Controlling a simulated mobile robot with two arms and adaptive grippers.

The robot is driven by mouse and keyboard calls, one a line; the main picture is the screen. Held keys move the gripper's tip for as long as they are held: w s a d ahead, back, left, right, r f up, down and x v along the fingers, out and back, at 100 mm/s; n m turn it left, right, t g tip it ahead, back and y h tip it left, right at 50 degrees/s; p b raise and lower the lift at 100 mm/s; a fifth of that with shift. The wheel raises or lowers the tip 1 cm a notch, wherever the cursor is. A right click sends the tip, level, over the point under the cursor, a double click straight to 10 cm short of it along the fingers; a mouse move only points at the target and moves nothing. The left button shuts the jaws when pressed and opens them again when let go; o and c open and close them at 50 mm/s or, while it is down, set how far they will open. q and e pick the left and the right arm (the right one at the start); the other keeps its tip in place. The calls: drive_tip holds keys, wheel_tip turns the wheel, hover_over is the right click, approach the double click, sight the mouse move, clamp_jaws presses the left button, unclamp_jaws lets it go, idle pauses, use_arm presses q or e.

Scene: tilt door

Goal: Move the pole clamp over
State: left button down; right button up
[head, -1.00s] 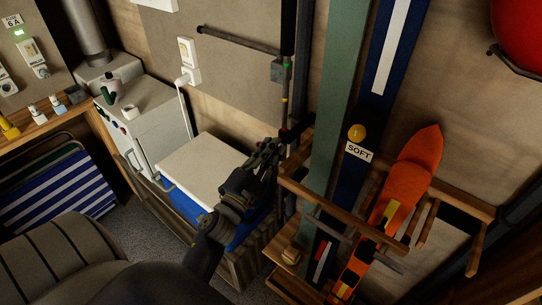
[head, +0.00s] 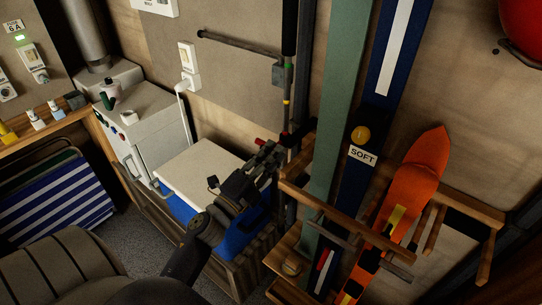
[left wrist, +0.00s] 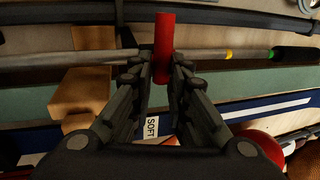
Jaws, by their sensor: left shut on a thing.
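A pole (head: 287,100) with green and yellow bands runs up the wall in the head view; it lies sideways across the left wrist view (left wrist: 205,54). The pole clamp shows as a red bar (left wrist: 163,38) crossing the pole in the left wrist view, and as small red parts near the pole (head: 284,138) in the head view. My left gripper (head: 264,158) is shut on the red bar, its fingers either side of the bar's lower end (left wrist: 161,78). The clamp's body is largely hidden. My right gripper is not in view.
Wooden rack bars (head: 330,208), a green board (head: 339,100), a blue ski (head: 385,80) and an orange ski (head: 412,180) stand close to the pole's right. A white lid (head: 200,172) over a blue-lined box lies to the left. A wall rail (head: 238,44) juts beside the pole.

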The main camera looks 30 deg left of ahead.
use_arm(q)
drive_tip(key=shift+a+r, duration=0.1)
drive_tip(key=shift+r, duration=0.4)
drive_tip(key=c, duration=1.6)
unclamp_jaws()
drive_tip(key=shift+f, duration=0.1)
drive_tip(key=shift+w+f, duration=0.15)
drive_tip(key=v, duration=1.2)
